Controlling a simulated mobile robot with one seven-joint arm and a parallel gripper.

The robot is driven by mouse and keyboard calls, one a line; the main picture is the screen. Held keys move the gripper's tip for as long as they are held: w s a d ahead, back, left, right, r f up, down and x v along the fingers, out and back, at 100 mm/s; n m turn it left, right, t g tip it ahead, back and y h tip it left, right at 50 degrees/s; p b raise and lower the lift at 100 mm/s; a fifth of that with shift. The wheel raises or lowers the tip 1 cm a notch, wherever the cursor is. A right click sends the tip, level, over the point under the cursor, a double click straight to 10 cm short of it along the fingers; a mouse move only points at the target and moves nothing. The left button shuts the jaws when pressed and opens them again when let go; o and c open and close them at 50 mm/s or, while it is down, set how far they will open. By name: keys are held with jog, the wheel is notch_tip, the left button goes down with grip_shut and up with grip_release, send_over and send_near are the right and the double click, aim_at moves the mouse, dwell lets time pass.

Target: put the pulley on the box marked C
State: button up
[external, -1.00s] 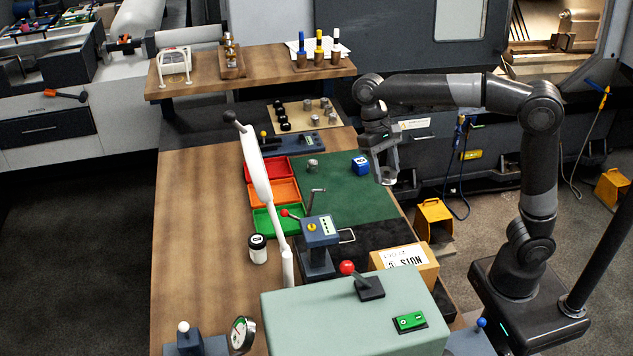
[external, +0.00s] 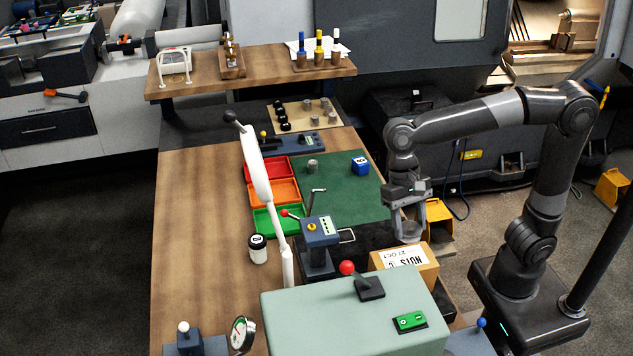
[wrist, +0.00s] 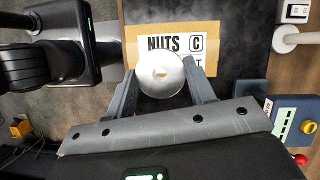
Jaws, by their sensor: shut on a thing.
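My gripper (external: 408,226) is shut on the pulley (external: 409,236), a pale round disc with a small central hole. In the wrist view the pulley (wrist: 160,72) sits between the two fingers of my gripper (wrist: 161,88). The box marked C (external: 424,270) is a cardboard carton with a white NUTS label. In the external view the pulley is raised at the box's far side, apart from its top. In the wrist view the box (wrist: 172,27) lies below and beyond the pulley, which covers part of the label.
A pale green machine housing (external: 330,315) with a red-knobbed lever stands just in front of the box. A small grey-blue press (external: 319,232) stands left of it. A blue block (external: 361,166) rests on the green mat (external: 345,200). A yellow bin (external: 439,215) is on the floor behind.

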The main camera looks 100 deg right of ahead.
aim_at(403, 257)
jog(key=shift+w+a+f, duration=0.3)
jog(key=shift+a+f, duration=0.1)
jog(key=shift+a, duration=0.15)
jog(key=shift+w+a+f, duration=0.3)
jog(key=shift+a+f, duration=0.1)
jog(key=shift+a, duration=0.1)
jog(key=shift+f, duration=1.9)
jog(key=shift+f, duration=0.15)
jog(key=o, duration=1)
jog(key=shift+o, duration=0.2)
jog(key=s+v, duration=0.1)
jog(key=v, duration=1)
jog(key=s+a+f+n+t+h, duration=0.1)
jog(key=s+f+n+t+h, duration=0.1)
jog(key=s+n, duration=0.6)
jog(key=s+a+f+n+t+h, duration=0.2)
jog(key=s+f+n+t, duration=0.2)
jog(key=s, duration=0.5)
notch_tip(403, 257, down, 2)
jog(key=n, duration=0.3)
jog(key=shift+n+h, duration=0.3)
jog(key=shift+n, duration=0.1)
